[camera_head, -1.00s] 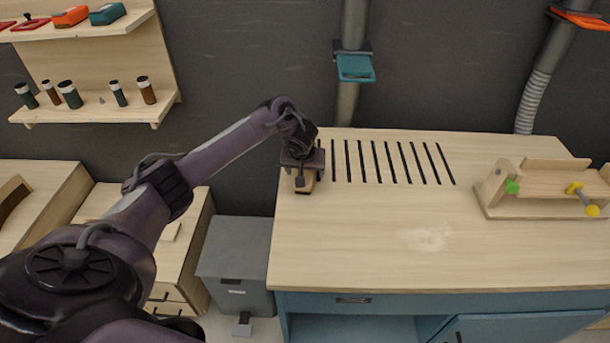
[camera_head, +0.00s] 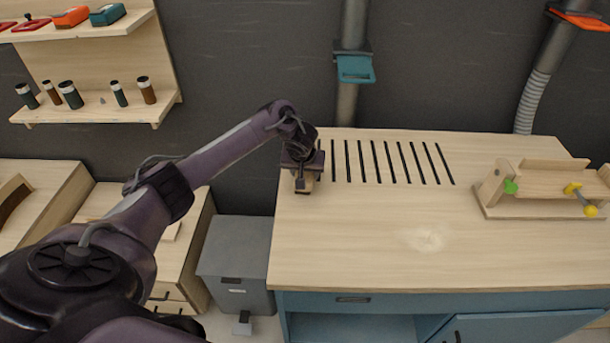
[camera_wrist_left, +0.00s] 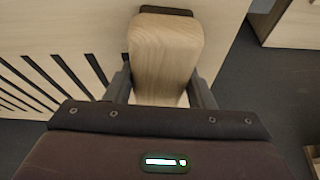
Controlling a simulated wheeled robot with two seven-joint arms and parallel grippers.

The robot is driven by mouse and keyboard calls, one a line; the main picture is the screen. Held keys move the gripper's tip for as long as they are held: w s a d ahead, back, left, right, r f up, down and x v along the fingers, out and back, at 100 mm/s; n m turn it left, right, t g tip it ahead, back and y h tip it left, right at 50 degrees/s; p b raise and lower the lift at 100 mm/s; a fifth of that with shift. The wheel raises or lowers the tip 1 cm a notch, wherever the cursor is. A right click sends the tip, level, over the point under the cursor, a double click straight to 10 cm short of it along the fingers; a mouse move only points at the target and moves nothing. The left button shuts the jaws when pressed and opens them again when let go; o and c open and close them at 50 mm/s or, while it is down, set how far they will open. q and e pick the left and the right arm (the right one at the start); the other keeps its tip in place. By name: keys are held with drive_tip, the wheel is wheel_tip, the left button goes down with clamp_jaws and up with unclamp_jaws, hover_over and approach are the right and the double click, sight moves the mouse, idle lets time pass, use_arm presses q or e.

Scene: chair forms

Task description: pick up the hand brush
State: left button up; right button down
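The hand brush (camera_wrist_left: 166,55) shows in the left wrist view as a pale wooden handle with a dark part at its far end. In the head view only a small piece of the brush (camera_head: 305,186) shows below my gripper, at the back left corner of the workbench. My left gripper (camera_head: 304,176) points down over it. The bristles are hidden. My right gripper is not in view.
The workbench top (camera_head: 360,240) is mostly clear, with a row of dark slots (camera_head: 390,162) right of my gripper and a pale dusty patch (camera_head: 428,238). A wooden clamp fixture (camera_head: 540,190) stands at the right. A grey bin (camera_head: 236,262) stands left of the bench.

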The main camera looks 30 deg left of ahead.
use_arm(q)
drive_tip(key=c, duration=0.5)
drive_tip(key=shift+r+b, duration=0.15)
drive_tip(key=shift+b, duration=0.25)
wheel_tip(320, 180, up, 10)
drive_tip(key=shift+w+p, duration=0.1)
drive_tip(key=shift+p, duration=0.3)
wheel_tip(320, 180, up, 10)
drive_tip(key=p, duration=0.8)
drive_tip(key=shift+r, duration=0.15)
